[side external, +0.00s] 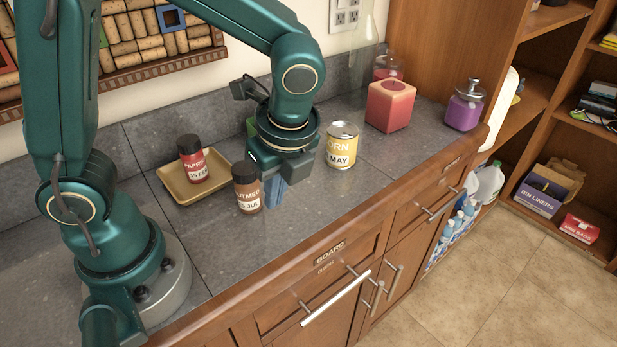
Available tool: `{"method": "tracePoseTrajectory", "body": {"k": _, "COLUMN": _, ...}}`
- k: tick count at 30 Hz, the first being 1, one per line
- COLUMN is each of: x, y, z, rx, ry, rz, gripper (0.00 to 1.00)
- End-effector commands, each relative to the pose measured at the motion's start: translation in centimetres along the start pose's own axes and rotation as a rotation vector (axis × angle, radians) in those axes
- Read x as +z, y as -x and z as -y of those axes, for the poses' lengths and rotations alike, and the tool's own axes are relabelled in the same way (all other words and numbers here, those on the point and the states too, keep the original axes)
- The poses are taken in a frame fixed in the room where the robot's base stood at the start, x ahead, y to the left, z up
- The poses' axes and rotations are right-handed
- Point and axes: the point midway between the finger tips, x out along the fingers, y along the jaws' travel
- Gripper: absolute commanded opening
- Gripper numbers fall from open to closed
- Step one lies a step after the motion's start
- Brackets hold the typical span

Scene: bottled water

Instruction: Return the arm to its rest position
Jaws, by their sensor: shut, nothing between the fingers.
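My green arm reaches over the grey counter (340,205) from the left. My gripper (275,193) points down, low over the counter, and is shut with nothing held. Its fingertips are just right of the nutmeg jar (247,190), which stands upright on the counter; I cannot tell whether they touch. A yellow corn can (342,147) stands to the right of my gripper. A small green thing behind my gripper is mostly hidden.
A paprika jar (193,160) stands on a tan tray (170,185) at left. A red cube-shaped candle (389,106) and a purple jar (464,106) stand farther right. The wall with a cork board (130,40) bounds the back. The counter's front edge drops to drawers.

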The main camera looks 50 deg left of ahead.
Motion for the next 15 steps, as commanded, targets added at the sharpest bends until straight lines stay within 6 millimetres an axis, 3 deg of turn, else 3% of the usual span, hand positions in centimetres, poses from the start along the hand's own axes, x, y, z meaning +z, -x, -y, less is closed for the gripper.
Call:
{"method": "tracePoseTrajectory", "body": {"k": 3, "x": 0.0, "y": 1.7, "z": 0.1, "rx": -0.004, "ry": 0.0, "rz": 0.0, "gripper": 0.0}}
{"method": "tracePoseTrajectory", "body": {"k": 8, "x": 0.1, "y": 2.8, "z": 0.1, "rx": -0.002, "ry": 0.006, "rz": -0.002, "gripper": 0.0}}
{"method": "tracePoseTrajectory", "body": {"k": 15, "x": 2.8, "y": 5.3, "z": -0.3, "rx": -0.09, "ry": 0.153, "rz": -0.064, "gripper": 0.0}}
